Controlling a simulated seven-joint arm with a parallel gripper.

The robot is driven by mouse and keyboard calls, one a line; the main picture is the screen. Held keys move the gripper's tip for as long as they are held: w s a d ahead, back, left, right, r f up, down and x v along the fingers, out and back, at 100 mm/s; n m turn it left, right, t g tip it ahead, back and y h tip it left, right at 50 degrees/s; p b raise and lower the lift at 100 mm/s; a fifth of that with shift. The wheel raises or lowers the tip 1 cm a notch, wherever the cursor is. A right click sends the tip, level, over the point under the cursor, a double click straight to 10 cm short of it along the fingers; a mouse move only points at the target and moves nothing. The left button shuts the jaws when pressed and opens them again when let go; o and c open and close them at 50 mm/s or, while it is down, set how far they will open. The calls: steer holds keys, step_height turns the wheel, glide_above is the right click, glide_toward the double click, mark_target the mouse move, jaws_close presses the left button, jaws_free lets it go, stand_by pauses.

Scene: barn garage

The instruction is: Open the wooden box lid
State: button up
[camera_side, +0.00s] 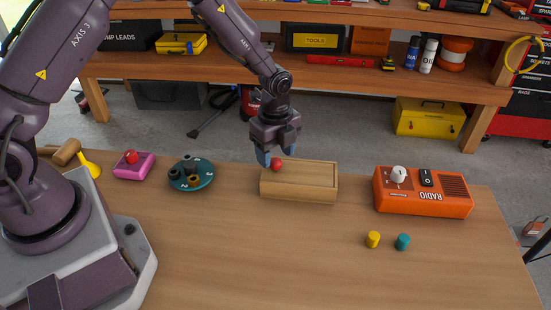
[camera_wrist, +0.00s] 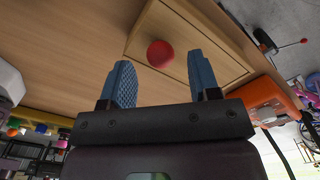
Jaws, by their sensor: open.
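The wooden box (camera_side: 300,192) stands on the workbench, and its lid (camera_side: 308,173) lies flat and closed on top. A red round knob (camera_side: 277,165) sits near the left end of the lid. My gripper (camera_side: 274,160) is above that end, pointing down, with its blue fingers apart beside the knob. In the wrist view the red knob (camera_wrist: 160,54) shows between the two open fingers of my gripper (camera_wrist: 163,78), a little beyond their tips. The lid (camera_wrist: 180,32) fills the area behind it. I cannot tell whether a finger touches the knob.
An orange radio (camera_side: 423,192) stands to the right of the box. A teal round holder (camera_side: 205,180) and a pink block with a red button (camera_side: 136,170) are to the left. Yellow (camera_side: 373,239) and teal (camera_side: 403,242) pegs stand in front. The front middle of the bench (camera_side: 260,255) is clear.

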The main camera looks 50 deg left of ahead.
steer(key=shift+f, duration=1.2)
jaws_close()
steer(key=s+a, duration=0.8)
steer(key=shift+s+a, duration=0.2)
jaws_free()
steer(key=shift+r, duration=0.1)
